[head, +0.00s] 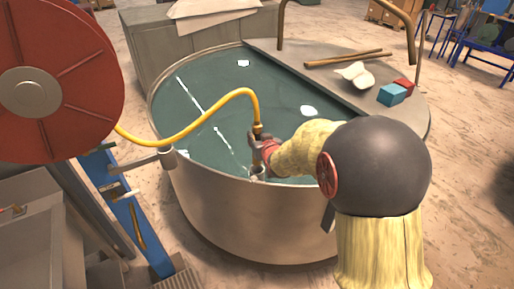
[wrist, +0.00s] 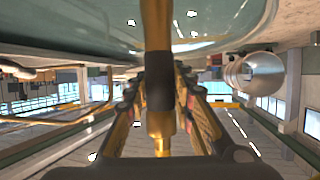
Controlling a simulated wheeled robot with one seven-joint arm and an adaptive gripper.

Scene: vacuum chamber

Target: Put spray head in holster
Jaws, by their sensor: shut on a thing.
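The spray head (head: 257,131) hangs at the end of a yellow hose (head: 208,112), above the near part of the round tank. My gripper (head: 264,150) is shut around it, and my arm comes in from the right. In the wrist view the spray head (wrist: 160,92) shows as a dark sleeve with brass parts between the two fingers of my gripper (wrist: 160,80). A grey cup on a bracket, apparently the holster (head: 168,157), sits at the tank's left rim, left of and apart from the spray head. My fingers partly hide the spray head.
The metal tank (head: 255,222) holds dark green liquid. A red hose reel (head: 95,70) and blue post (head: 128,215) stand at left. Sticks (head: 345,59), a pale object (head: 355,75), a blue block (head: 392,94) and a red block (head: 405,85) lie on the tank's cover (head: 335,85).

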